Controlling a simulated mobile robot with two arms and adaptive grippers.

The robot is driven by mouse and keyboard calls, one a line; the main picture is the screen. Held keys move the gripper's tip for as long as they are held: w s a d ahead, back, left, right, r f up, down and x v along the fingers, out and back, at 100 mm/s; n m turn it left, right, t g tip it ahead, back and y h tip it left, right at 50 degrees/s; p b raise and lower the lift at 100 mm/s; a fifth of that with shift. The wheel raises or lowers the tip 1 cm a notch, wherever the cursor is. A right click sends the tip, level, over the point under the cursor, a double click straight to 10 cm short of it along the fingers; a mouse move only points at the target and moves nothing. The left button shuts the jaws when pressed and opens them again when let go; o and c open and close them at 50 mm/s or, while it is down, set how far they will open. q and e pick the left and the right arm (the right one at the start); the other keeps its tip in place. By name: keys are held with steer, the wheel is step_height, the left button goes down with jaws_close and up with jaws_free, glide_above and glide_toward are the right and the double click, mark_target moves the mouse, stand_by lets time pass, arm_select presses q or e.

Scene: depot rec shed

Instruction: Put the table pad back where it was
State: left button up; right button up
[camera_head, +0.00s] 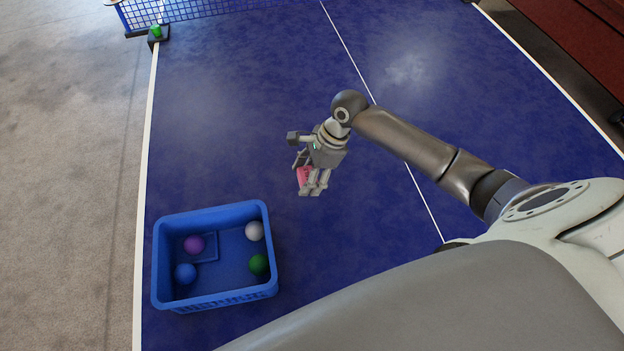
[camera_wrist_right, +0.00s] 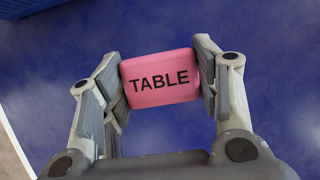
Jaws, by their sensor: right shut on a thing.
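The table pad is a pink block (camera_wrist_right: 160,92) with the word TABLE on it, in the right wrist view. My right gripper (camera_wrist_right: 162,80) is shut on it, one finger at each side. In the head view a small part of the pink pad (camera_head: 304,177) shows between the fingers of my right gripper (camera_head: 311,190), over the blue table. I cannot tell exactly how high it is above the surface. My left gripper is not in view.
A blue crate (camera_head: 215,303) with several coloured balls stands on the blue table (camera_head: 230,110), left of my right gripper. The net (camera_head: 205,10) crosses the far end, with a green object (camera_head: 156,31) by its post. The table's middle is clear.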

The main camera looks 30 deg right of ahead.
steer(key=f, duration=0.1)
steer(key=w+d+f, duration=0.1)
steer(key=shift+w+d+f, duration=0.3)
steer(key=shift+d+f, duration=0.1)
steer(key=shift+f, duration=1.6)
steer(key=o, duration=0.9)
steer(key=shift+f, duration=0.1)
steer(key=v, duration=1.2)
steer(key=shift+s+d, duration=0.1)
